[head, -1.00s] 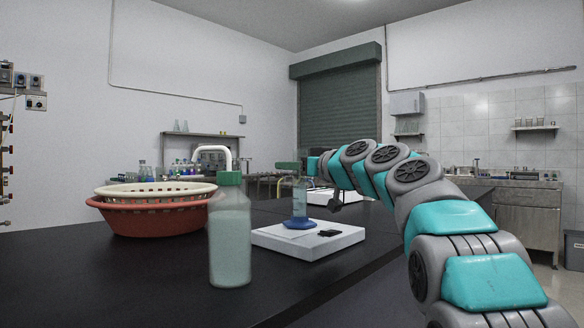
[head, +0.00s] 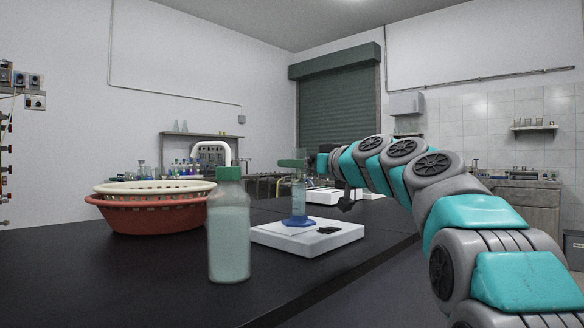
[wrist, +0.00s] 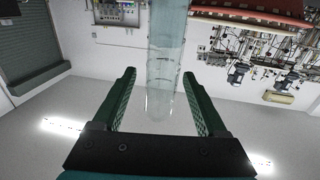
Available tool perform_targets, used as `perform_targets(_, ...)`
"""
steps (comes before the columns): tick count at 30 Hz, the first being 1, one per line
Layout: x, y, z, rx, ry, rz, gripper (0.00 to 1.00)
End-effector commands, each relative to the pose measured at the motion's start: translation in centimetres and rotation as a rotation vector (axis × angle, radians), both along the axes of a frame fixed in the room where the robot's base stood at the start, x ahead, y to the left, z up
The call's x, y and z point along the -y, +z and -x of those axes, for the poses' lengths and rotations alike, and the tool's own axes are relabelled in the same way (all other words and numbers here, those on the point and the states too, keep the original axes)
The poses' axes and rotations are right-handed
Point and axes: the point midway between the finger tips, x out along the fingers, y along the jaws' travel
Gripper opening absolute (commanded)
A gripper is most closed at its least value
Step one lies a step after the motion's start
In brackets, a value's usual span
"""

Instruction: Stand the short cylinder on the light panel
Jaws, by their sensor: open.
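The short cylinder (head: 299,198), clear with a blue foot, stands upright on the pale flat panel (head: 335,239) on the black bench. My gripper (head: 291,163) is at the cylinder's upper part in the head view, its green fingers level. In the wrist view, which is upside down, the green fingers (wrist: 159,73) are spread apart. The clear cylinder tube (wrist: 165,45) shows between them with a visible gap on each side. Its foot is out of the wrist view.
A small dark object (head: 327,230) lies on the panel. A green-capped bottle (head: 229,235) stands in front, left of the panel. A red basket (head: 150,217) with a cream basket (head: 125,187) in it is at left. The black bench (head: 120,275) is clear in front.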

Motion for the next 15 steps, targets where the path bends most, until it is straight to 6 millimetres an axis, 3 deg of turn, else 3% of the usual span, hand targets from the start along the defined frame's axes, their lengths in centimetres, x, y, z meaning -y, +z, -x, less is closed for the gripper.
perform_targets(9,4.0,0.2,4.6,0.006,0.0,-0.003,0.75)
perform_targets(15,5.6,0.1,6.1,0.003,-0.001,-0.001,0.75)
